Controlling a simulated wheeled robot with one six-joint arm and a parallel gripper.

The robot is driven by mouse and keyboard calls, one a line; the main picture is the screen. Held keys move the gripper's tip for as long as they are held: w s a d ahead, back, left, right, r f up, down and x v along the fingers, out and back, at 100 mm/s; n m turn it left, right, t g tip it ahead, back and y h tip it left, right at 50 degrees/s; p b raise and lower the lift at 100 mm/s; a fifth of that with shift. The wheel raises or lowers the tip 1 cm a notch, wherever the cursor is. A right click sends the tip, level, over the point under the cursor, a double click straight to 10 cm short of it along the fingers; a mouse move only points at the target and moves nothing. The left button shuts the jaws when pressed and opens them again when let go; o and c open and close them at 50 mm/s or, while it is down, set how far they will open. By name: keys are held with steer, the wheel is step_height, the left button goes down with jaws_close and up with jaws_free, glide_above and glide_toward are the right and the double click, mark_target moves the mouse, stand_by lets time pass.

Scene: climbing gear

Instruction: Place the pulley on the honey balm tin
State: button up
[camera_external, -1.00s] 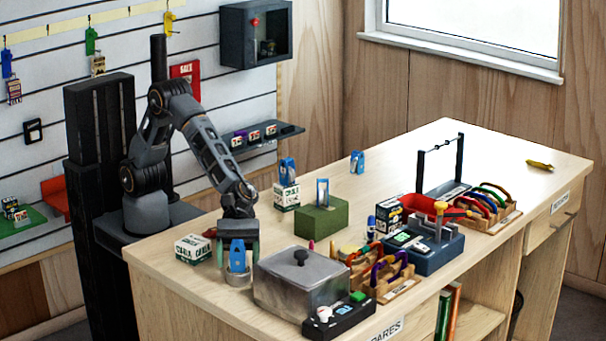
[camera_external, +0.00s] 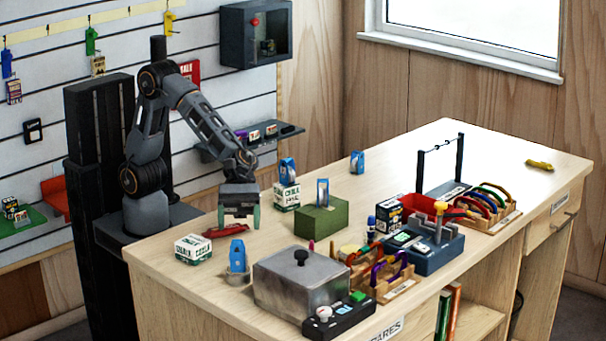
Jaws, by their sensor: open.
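A blue pulley (camera_external: 237,254) stands upright on a small round grey tin (camera_external: 238,276) near the table's left front. I take this as the honey balm tin, but its label cannot be read. My gripper (camera_external: 241,221) is open and empty, pointing down behind and above the pulley, clear of it. Other similar blue pieces stand on a chalk box (camera_external: 287,167), on a green block (camera_external: 323,192) and on the table farther back (camera_external: 357,161).
A chalk box (camera_external: 193,249) stands left of the tin, and a red item (camera_external: 228,230) lies behind it. A grey lidded metal box (camera_external: 300,280) is close on the right. The table's far right is mostly clear.

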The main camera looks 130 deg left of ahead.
steer(key=s+m+g+y, duration=0.1)
steer(key=s+m, duration=0.3)
steer(key=s, duration=0.1)
steer(key=s+m+g+y, duration=0.1)
steer(key=s+m+g, duration=0.1)
steer(key=s+m, duration=0.3)
steer(key=s+m+g+y, duration=0.1)
steer(key=s+m+g, duration=0.1)
steer(key=s+m, duration=0.3)
steer(key=shift+s+f, duration=0.2)
steer(key=shift+f, duration=0.15)
steer(key=s+a+m+y, duration=0.1)
steer(key=s+m, duration=0.1)
steer(key=s+a+f+m+y, duration=0.1)
steer(key=m, duration=0.1)
steer(key=s+a+m+g, duration=0.1)
steer(key=s+m, duration=0.1)
steer(key=shift+s+f+y, duration=0.15)
steer(key=shift+s+y, duration=0.15)
steer(key=shift+y, duration=0.1)
steer(key=s+a+m+y, duration=0.1)
steer(key=m, duration=0.1)
steer(key=s+a+m+y, duration=0.1)
steer(key=s+a+m, duration=0.1)
steer(key=s+a+m+y, duration=0.2)
steer(key=m, duration=0.1)
steer(key=shift+f, duration=0.4)
